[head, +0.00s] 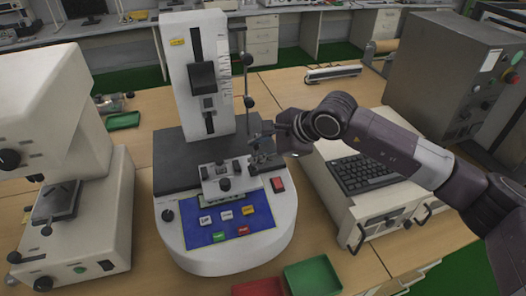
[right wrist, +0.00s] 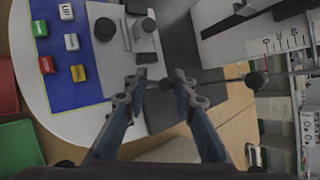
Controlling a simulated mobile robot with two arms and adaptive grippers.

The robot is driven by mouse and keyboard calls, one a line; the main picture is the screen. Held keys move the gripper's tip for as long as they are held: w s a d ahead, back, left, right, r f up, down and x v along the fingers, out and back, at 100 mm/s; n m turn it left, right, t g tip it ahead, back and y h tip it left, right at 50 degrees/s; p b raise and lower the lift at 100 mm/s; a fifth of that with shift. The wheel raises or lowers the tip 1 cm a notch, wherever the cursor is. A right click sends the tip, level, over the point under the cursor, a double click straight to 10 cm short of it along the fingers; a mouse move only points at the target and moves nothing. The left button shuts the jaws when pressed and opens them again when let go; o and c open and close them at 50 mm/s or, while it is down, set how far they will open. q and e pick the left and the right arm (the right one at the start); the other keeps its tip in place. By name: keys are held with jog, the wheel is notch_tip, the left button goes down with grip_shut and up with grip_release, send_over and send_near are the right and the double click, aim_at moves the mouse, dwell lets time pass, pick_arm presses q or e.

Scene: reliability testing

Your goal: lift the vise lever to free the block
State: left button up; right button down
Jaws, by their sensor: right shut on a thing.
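The vise (head: 230,182) is a light metal clamp with dark knobs on the base of a white testing machine (head: 210,75). It also shows at the top of the right wrist view (right wrist: 142,30). My right gripper (head: 262,143) is at the vise's right rear side, beside the upright rod. In the right wrist view its two fingers (right wrist: 163,84) close around a small dark piece, which appears to be the vise lever (right wrist: 166,85). The fingers hide most of it. I cannot make out the block clearly. My left gripper is not in view.
A thin rod with black knobs (head: 249,101) stands close to my right gripper. A blue button panel (head: 226,219) is in front of the vise. A keyboard (head: 362,174) lies on an instrument at right. Red (head: 258,288) and green (head: 312,277) bins sit in front.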

jog(key=shift+a+h, duration=0.3)
jog(key=shift+s+a+n+b, duration=0.1)
jog(key=shift+n+b, duration=0.2)
jog(key=shift+b, duration=0.05)
jog(key=shift+s+a+h+b, duration=0.15)
jog(key=shift+h+b, duration=0.2)
jog(key=shift+h, duration=0.25)
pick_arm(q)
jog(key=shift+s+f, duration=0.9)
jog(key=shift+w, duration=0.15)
pick_arm(e)
jog(key=c, duration=1.6)
grip_release()
jog(key=shift+a, duration=0.1)
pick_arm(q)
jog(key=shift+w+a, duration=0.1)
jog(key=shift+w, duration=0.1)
pick_arm(e)
jog(key=v, duration=1.2)
jog(key=shift+s+f, duration=0.1)
jog(key=shift+s, duration=0.1)
